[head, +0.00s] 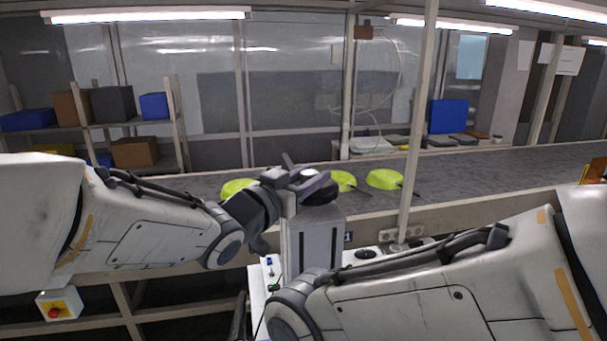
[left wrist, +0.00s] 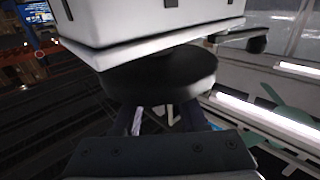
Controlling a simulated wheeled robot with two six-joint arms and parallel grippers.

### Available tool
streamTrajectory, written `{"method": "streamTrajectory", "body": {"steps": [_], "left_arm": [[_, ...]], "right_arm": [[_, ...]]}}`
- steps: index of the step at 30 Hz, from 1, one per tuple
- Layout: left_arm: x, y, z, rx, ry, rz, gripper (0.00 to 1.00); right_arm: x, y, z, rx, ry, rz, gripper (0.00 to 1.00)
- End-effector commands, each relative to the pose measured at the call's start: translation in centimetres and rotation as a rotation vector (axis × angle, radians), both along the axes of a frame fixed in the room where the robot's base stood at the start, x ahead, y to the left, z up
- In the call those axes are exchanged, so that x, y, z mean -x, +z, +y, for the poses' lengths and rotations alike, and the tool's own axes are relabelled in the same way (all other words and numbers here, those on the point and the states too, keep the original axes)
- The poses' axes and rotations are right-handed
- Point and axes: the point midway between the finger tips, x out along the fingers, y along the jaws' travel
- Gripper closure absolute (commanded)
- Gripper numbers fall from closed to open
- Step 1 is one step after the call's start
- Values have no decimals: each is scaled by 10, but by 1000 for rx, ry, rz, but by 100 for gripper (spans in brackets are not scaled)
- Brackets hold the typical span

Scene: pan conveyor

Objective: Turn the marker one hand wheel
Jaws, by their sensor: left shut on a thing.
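A black round hand wheel (head: 322,194) sits on top of a grey box-shaped housing (head: 318,240) in the middle of the head view. My left gripper (head: 300,184) reaches it from the left and is shut on its rim. In the left wrist view the wheel (left wrist: 165,76) is a dark disc beside a white box face, with the pale fingers (left wrist: 152,118) against its near edge. I cannot read a marker on the wheel. My right arm crosses the lower right of the head view, and its gripper is out of view.
Behind the housing runs a grey conveyor (head: 480,164) carrying yellow-green pans (head: 385,179). A thin upright post (head: 416,120) stands right of the wheel. A red button on a yellow box (head: 57,304) is at lower left. Shelves with boxes (head: 112,104) stand at back left.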

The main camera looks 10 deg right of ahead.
Motion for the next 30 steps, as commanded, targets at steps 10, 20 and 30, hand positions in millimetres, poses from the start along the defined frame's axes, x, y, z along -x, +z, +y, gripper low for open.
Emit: {"method": "streamTrajectory", "body": {"steps": [10, 20, 30], "left_arm": [[-2, 5, 2, 1, -246, 6, 100], [-1, 3, 1, 2, -505, 4, 100], [0, 1, 0, 2, -645, 1, 100]], "right_arm": [[0, 36, 0, 0, 4, 0, 100], [0, 63, 0, 0, 10, -1, 100], [0, 74, 0, 0, 12, -1, 100]]}}
